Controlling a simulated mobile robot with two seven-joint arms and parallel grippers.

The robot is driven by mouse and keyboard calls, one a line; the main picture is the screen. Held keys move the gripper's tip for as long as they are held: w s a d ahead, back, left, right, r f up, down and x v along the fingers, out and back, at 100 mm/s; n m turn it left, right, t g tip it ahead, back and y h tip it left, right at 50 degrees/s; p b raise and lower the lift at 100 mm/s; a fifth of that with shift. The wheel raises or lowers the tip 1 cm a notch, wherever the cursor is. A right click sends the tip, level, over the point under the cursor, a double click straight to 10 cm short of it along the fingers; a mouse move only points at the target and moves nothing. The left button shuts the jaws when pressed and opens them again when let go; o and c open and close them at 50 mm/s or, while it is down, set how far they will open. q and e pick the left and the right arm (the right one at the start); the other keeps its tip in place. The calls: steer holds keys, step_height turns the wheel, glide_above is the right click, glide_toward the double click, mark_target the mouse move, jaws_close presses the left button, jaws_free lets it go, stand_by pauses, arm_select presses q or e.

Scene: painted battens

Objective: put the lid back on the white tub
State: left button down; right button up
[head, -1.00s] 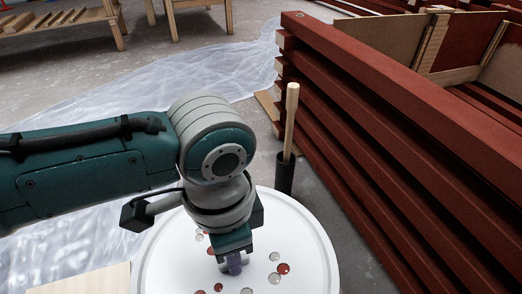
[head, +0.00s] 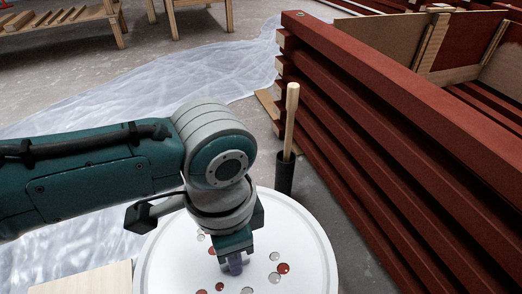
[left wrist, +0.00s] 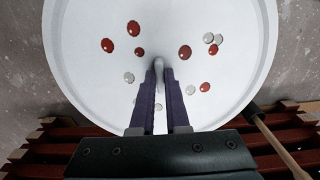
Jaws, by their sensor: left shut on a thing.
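The lid (head: 310,245) is a wide white disc with a raised rim, spotted with red and grey drops. It lies near the bottom of the head view and fills much of the left wrist view (left wrist: 90,75). My left gripper (head: 235,264) reaches down onto its middle. In the left wrist view, its two purple fingers (left wrist: 159,72) are shut on a small pale knob (left wrist: 158,63) at the lid's centre. The white tub's walls do not show; I cannot tell whether the lid rests on it. My right gripper is not in view.
A wooden handle (head: 290,120) stands in a dark sleeve (head: 285,173) close behind the lid. A stack of red battens (head: 390,130) rises to the right. Plastic sheeting (head: 150,110) covers floor to the left, and a pale board (head: 85,280) lies at bottom left.

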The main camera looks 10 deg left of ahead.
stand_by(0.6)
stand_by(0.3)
arm_select(q)
steer(key=shift+c, duration=1.8)
jaws_free()
steer(key=shift+p, duration=0.3)
step_height(320, 180, up, 7)
steer(key=p, duration=0.8)
